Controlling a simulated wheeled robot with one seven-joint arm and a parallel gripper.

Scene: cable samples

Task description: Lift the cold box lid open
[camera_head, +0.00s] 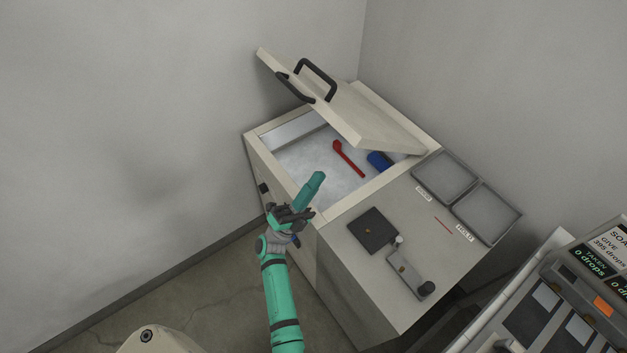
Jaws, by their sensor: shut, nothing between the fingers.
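The cold box (277,125) stands in the corner with its pale lid (345,112) raised and tilted up. The lid carries a dark handle (316,66) on its upper face. Inside the box, on a frosty white floor, lie a red tool-like piece (347,157) and a blue piece (380,160) partly under the lid.
Right of the opening, the counter holds a black square plate (372,230), a small lever device (409,272) and two grey trays (446,177), (486,211). A panel with labels and an orange button (602,306) stands at lower right. Walls close in behind.

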